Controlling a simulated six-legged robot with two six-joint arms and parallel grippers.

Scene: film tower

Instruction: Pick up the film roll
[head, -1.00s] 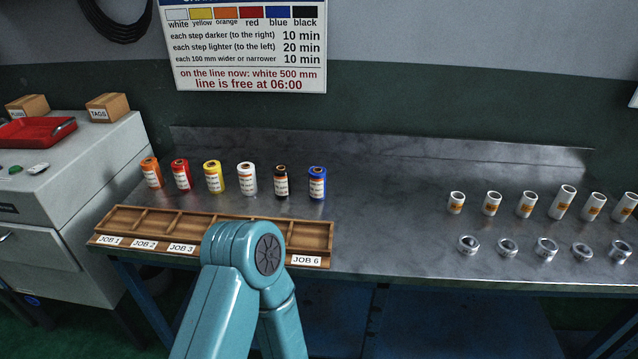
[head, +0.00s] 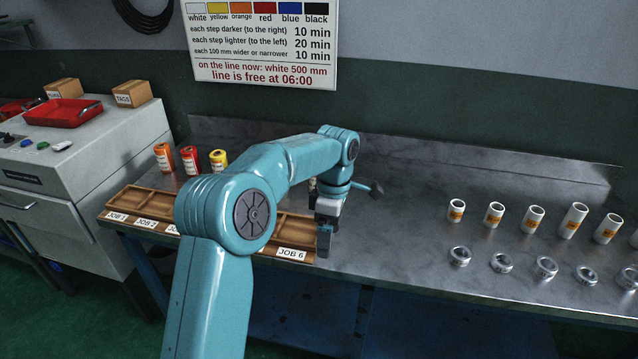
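Small film rolls stand upright in a row on the metal bench: orange (head: 164,157), red (head: 189,161) and yellow (head: 219,161) are in view. The white, black and blue rolls are hidden behind my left arm. My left gripper (head: 326,238) points down at the right end of the wooden tray (head: 150,196), by the JOB 6 compartment. Its fingers are small and partly dark; I cannot tell whether they are apart or hold anything. My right gripper is out of view.
White tubes (head: 494,214) and metal rings (head: 502,263) stand in two rows on the bench (head: 410,235) at right. Bare bench lies between them and my gripper. A grey cabinet (head: 90,150) with a red tray (head: 62,113) and boxes (head: 131,94) is at left.

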